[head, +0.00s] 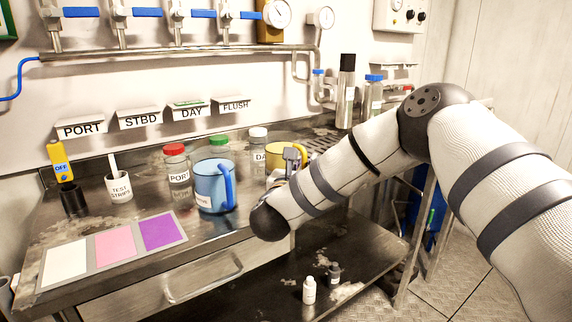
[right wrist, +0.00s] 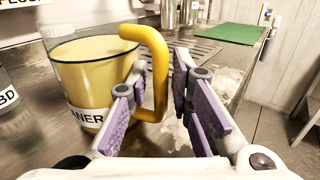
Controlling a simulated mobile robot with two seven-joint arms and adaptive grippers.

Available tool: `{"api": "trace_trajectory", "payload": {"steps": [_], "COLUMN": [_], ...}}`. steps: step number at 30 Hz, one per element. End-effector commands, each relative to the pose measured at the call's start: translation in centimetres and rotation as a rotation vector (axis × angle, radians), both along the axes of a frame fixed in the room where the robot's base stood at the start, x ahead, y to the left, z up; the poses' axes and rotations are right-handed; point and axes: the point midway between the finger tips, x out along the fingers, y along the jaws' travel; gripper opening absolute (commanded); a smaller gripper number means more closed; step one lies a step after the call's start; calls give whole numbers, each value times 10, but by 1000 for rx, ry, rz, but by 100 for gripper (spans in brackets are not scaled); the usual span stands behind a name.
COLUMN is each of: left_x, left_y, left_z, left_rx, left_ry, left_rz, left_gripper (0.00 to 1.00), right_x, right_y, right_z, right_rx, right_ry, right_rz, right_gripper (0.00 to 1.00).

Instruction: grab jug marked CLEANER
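The jug marked CLEANER is yellow with a yellow handle; in the right wrist view the jug (right wrist: 85,75) stands upright on the steel bench, and its label shows only "ANER". In the head view the yellow jug (head: 287,148) is mostly hidden behind my right wrist and gripper. My right gripper (right wrist: 160,72) is open, with purple-padded fingers apart. The jug's handle (right wrist: 158,75) shows between the fingertips, nearer the left finger; I cannot tell whether they touch. The right gripper also shows partly in the head view (head: 292,160). My left gripper is not in view.
A blue jug (head: 210,187) stands left of the yellow one, near bottles with red (head: 176,165), green (head: 219,147) and white caps (head: 258,145). A test strip cup (head: 118,187) and colour card (head: 112,246) lie further left. A green mat (right wrist: 228,33) lies beyond my gripper.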

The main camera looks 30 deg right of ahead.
Motion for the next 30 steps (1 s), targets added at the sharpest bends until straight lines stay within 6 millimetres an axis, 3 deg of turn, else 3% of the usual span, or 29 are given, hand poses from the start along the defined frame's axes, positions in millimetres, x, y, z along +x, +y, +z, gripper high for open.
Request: {"api": "trace_trajectory", "payload": {"steps": [5, 8, 23, 30], "left_x": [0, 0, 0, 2], "left_y": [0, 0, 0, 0], "left_z": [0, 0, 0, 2], "left_rx": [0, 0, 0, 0], "left_ry": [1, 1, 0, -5], "left_rz": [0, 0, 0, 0], "left_gripper": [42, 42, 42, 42], "right_x": [0, 0, 0, 0], "right_y": [0, 0, 0, 0], "right_z": [0, 0, 2, 17], "right_rx": [1, 1, 0, 0], "right_ry": [1, 1, -4, -6], "right_rz": [1, 0, 0, -1], "right_gripper": [20, 0, 0, 0]}}
